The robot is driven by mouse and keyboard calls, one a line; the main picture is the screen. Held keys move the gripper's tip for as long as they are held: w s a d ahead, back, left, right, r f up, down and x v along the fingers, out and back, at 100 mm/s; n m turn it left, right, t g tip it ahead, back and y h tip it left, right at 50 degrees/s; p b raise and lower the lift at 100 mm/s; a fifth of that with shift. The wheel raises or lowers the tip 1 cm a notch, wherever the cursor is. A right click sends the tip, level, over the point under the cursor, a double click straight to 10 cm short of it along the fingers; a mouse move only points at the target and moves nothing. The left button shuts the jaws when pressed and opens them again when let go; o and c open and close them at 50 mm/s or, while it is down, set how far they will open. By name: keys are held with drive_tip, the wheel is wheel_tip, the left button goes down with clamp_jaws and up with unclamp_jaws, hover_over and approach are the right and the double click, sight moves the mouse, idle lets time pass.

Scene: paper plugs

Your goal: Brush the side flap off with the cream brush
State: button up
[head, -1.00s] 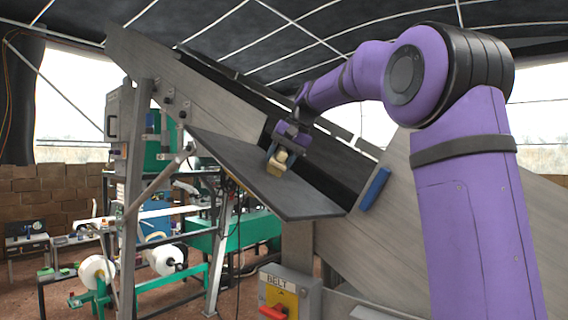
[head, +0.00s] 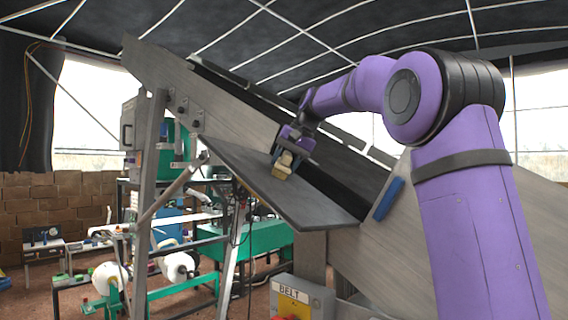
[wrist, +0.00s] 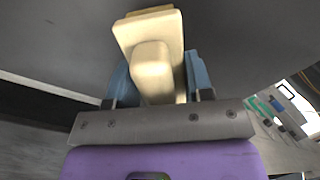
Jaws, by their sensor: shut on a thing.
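The side flap (head: 310,205) is a dark grey panel that slopes out from the near side of the inclined conveyor. My gripper (head: 290,153) is over the flap's inner part, near the conveyor opening. It is shut on the cream brush (head: 281,168), a small block whose lower end is at or just above the flap; I cannot tell if it touches. In the wrist view the brush (wrist: 150,55) sits between the blue-grey fingers (wrist: 158,85), with the grey flap surface (wrist: 240,40) behind it. No scraps can be made out on the flap, and the brush's underside is hidden.
The conveyor's metal side wall (head: 225,115) rises to the upper left. A blue block (head: 388,199) is fixed on the wall right of the flap. A BELT switch box (head: 300,297) stands below. Machines with white rolls (head: 180,266) fill the lower left.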

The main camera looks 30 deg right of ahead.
sight(313, 201)
drive_tip(key=shift+s+d+f, duration=0.65)
drive_tip(key=shift+s+f, duration=0.45)
drive_tip(key=shift+s, duration=0.75)
drive_tip(key=shift+s+d+f, duration=0.7)
drive_tip(key=shift+s+f, duration=0.4)
drive_tip(key=shift+s, duration=0.7)
drive_tip(key=shift+s+d+f, duration=0.65)
drive_tip(key=shift+s+f, duration=0.45)
drive_tip(key=shift+s, duration=0.75)
drive_tip(key=v, duration=0.6)
drive_tip(key=shift+r, duration=0.1)
drive_tip(key=shift+v, duration=1.45)
